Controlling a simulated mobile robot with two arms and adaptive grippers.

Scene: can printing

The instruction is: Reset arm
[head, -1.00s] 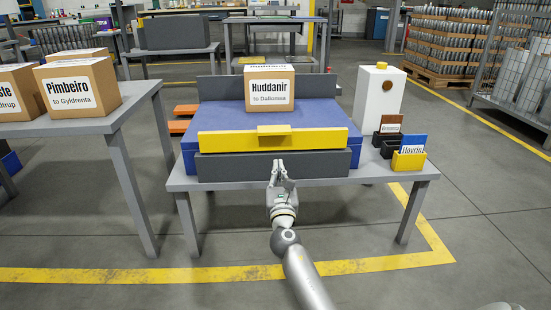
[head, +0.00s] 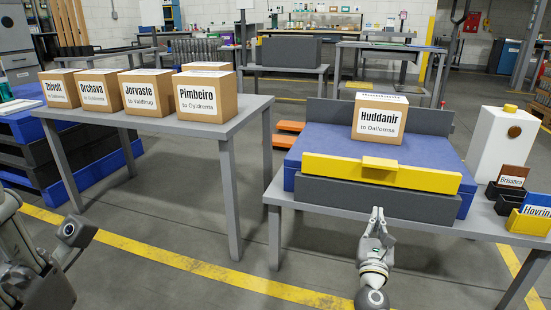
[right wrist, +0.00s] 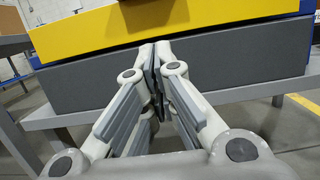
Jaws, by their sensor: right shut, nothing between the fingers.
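My right gripper (head: 376,212) is in front of the work table on the right, just below the front of the dark grey and yellow press. Its fingers are shut and hold nothing. In the right wrist view the closed fingers (right wrist: 157,62) point at the dark grey front panel (right wrist: 210,62), under the yellow bar (right wrist: 120,25). I cannot tell the gap between fingertips and panel. Parts of my left arm (head: 35,255) show at the lower left, but its gripper fingers do not show.
A box labelled Huddanir (head: 380,118) sits on the blue press bed (head: 310,150). A white dispenser (head: 498,143) and small card holders (head: 530,222) stand to its right. Several boxes stand on the left table (head: 255,112). Floor between the tables is clear.

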